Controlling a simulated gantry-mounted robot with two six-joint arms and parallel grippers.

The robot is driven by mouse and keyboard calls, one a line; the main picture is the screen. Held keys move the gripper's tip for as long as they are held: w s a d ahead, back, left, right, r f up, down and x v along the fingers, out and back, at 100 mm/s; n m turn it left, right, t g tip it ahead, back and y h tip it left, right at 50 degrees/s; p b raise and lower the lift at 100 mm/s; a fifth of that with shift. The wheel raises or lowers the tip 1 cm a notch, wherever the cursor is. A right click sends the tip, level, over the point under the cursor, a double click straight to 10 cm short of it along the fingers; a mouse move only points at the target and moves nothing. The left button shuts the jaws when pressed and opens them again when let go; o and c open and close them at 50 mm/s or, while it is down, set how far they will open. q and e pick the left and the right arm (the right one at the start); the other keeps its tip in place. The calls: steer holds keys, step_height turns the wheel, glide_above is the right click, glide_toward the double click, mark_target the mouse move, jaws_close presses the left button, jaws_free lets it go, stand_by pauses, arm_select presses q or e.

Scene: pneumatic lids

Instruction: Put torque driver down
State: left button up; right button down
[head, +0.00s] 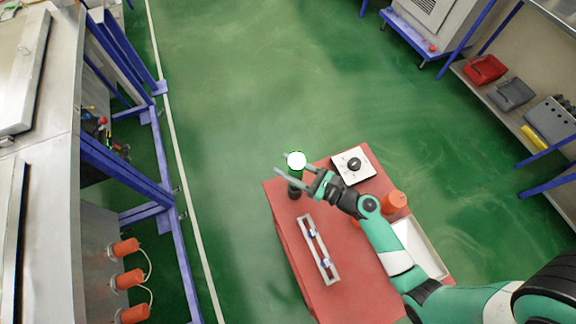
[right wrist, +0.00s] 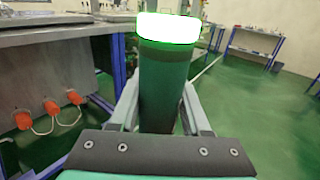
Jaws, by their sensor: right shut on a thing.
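The torque driver (head: 297,160) appears to be the green cylinder with a bright white top. My right gripper (head: 296,171) is shut on it near the back left corner of the red table (head: 362,305). In the right wrist view the driver (right wrist: 165,85) stands upright between the two fingers, with its glowing white cap above them. A dark part shows below it in the head view, near the table top; I cannot tell whether it touches the table. My left gripper is not in view.
On the table are a metal rack (head: 319,250) with small blue-white parts, a white box with a black knob (head: 353,164), an orange cylinder (head: 394,202) and a pale tray (head: 418,246), partly behind my right arm. A steel machine with orange plugs (head: 126,248) stands left. Green floor lies between.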

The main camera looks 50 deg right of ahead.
mark_target(300, 178)
steer(key=shift+f+b, duration=0.75)
steer(key=shift+f, duration=0.85)
steer(key=shift+c, duration=1.8)
jaws_free()
steer(key=shift+v, duration=2.05)
